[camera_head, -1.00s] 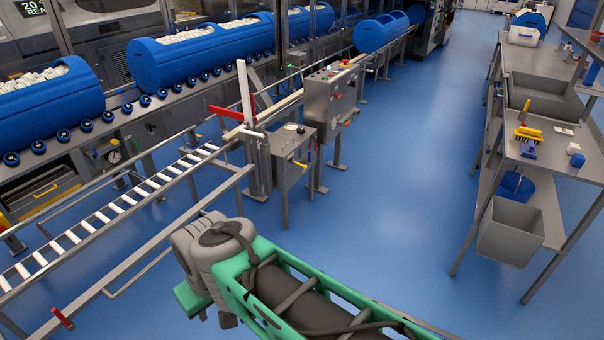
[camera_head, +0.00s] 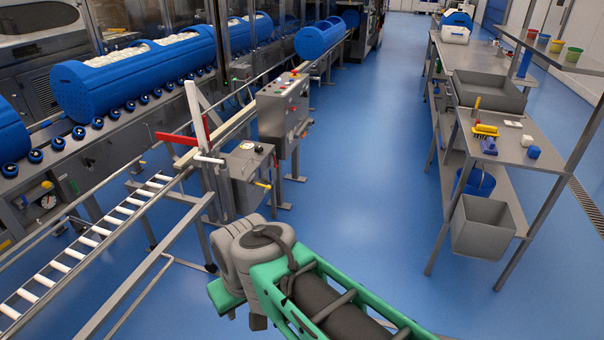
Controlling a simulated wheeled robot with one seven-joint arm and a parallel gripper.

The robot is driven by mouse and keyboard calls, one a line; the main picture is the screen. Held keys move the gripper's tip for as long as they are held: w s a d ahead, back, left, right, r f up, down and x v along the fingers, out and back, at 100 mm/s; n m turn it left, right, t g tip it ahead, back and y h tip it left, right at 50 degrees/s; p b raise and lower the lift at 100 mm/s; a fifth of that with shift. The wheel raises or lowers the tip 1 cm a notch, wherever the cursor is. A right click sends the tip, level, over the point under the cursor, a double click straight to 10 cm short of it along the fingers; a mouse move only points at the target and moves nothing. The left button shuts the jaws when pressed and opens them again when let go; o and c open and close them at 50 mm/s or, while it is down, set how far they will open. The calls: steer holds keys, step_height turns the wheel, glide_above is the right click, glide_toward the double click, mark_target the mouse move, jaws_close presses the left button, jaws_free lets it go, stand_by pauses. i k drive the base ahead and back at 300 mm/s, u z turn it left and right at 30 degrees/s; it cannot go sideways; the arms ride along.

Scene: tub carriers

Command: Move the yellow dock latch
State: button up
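A small yellow handle (camera_head: 262,185), which looks like the dock latch, sticks out from the right side of a grey box (camera_head: 240,178) on legs. The box stands at the end of the roller track, by a post with a red arm (camera_head: 182,139) and a white upright bar (camera_head: 196,112). My green and grey arm reaches up from the bottom of the picture, and its grey joint shows just in front of and below the box. My gripper's fingers are not in view. Nothing visible of my arm clearly touches the handle.
A control panel (camera_head: 283,105) with buttons stands behind the box. Blue tubs (camera_head: 135,75) sit on the conveyor at left. The roller track (camera_head: 105,235) runs along the left. A steel bench (camera_head: 530,150) with tools stands at right. The blue floor between is clear.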

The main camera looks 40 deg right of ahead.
mark_target(262, 185)
steer(key=z, duration=0.5)
steer(key=i, duration=0.95)
steer(key=z, duration=1.9)
steer(key=i, duration=2.25)
steer(key=u, duration=4.6)
